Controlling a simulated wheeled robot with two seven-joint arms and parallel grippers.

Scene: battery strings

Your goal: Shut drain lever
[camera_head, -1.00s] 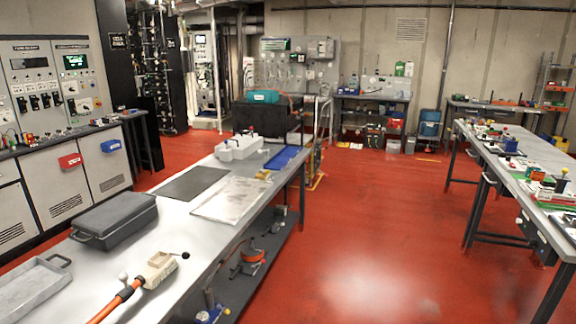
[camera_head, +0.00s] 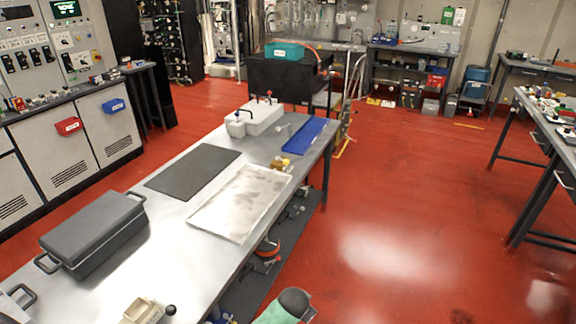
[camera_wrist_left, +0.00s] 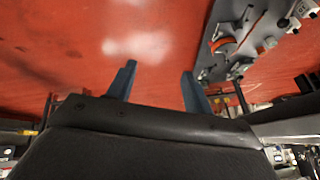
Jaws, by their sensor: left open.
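A beige block (camera_head: 143,312) with a short black-knobbed lever (camera_head: 170,310) is at the near edge of the metal bench, cut off by the bottom of the head view. A white box (camera_head: 262,117) with small dark and red handles on top stands at the bench's far end. I cannot tell for certain which handle is the drain lever. My left gripper (camera_wrist_left: 158,68) shows in the left wrist view, open and empty, with red floor beyond its fingers. It is apart from any lever in view. My right gripper is not in view.
On the bench (camera_head: 180,230) are a dark lidded case (camera_head: 93,232), a black mat (camera_head: 193,172), a metal sheet (camera_head: 238,203) and a blue tray (camera_head: 310,136). A lower shelf (camera_head: 285,245) holds an orange-banded item. Red floor (camera_head: 410,210) is clear to the right.

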